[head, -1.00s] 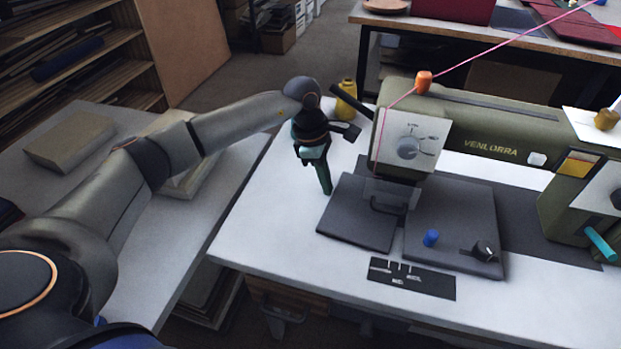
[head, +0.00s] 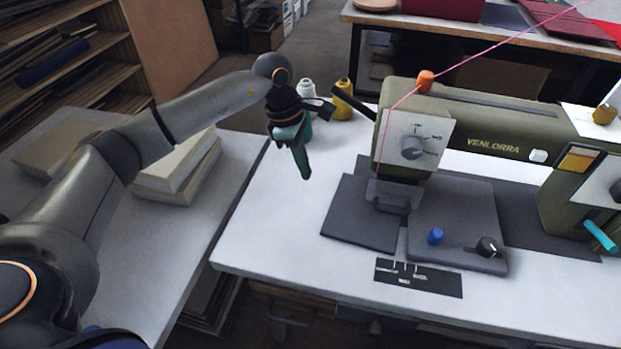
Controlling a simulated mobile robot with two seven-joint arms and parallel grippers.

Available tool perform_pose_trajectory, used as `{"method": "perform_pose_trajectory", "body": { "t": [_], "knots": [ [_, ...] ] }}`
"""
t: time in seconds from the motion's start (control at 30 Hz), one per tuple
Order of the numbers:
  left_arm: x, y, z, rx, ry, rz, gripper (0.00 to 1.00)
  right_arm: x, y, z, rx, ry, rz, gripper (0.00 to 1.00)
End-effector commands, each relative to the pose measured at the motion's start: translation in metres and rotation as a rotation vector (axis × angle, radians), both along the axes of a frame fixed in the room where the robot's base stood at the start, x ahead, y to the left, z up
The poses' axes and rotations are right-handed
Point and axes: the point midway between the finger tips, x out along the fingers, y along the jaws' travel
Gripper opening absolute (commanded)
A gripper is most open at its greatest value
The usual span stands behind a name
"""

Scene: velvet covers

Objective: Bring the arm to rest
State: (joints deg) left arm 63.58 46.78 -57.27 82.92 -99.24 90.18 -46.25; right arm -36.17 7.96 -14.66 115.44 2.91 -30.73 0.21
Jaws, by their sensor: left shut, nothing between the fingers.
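My left arm comes in from the left. Its gripper (head: 304,172) hangs down above the left part of the white sewing table (head: 270,235). The fingers are together, with nothing held between them. The gripper is left of the olive-green sewing machine (head: 480,128) and apart from its dark bed plate. My right arm and gripper are not in the picture.
A yellow thread cone (head: 344,98) and a white one (head: 307,90) stand just behind my left gripper. Pale stacked blocks (head: 178,170) lie on the side table at left. A pink thread runs up from the machine. The table front left is clear.

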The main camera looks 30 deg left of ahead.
Motion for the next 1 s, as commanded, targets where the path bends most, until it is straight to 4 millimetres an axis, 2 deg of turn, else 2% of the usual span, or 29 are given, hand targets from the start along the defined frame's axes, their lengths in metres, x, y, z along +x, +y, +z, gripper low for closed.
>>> {"method": "perform_pose_trajectory", "body": {
  "t": [0.1, 0.23, 0.4, 0.6, 0.67, 0.77, 1.0],
  "knots": [
    [-0.001, 0.006, 0.026, 0.001, -0.002, 0.000, 0.00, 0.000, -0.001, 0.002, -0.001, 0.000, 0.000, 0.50],
    [-0.002, 0.011, 0.044, 0.000, -0.001, -0.001, 0.00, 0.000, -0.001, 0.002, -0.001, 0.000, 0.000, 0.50],
    [-0.004, 0.014, 0.055, 0.001, 0.001, 0.000, 0.00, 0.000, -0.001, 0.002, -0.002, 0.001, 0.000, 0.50],
    [-0.004, 0.014, 0.060, 0.001, 0.001, 0.000, 0.00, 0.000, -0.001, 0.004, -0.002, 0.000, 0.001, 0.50],
    [-0.004, 0.014, 0.067, 0.001, 0.001, 0.000, 0.00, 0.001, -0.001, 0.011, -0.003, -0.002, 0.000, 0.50],
    [-0.004, 0.014, 0.089, 0.000, 0.000, 0.000, 0.00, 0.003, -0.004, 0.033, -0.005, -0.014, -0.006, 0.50],
    [-0.004, 0.014, 0.157, 0.001, 0.001, -0.001, 0.00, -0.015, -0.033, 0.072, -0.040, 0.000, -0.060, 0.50]
  ]
}}
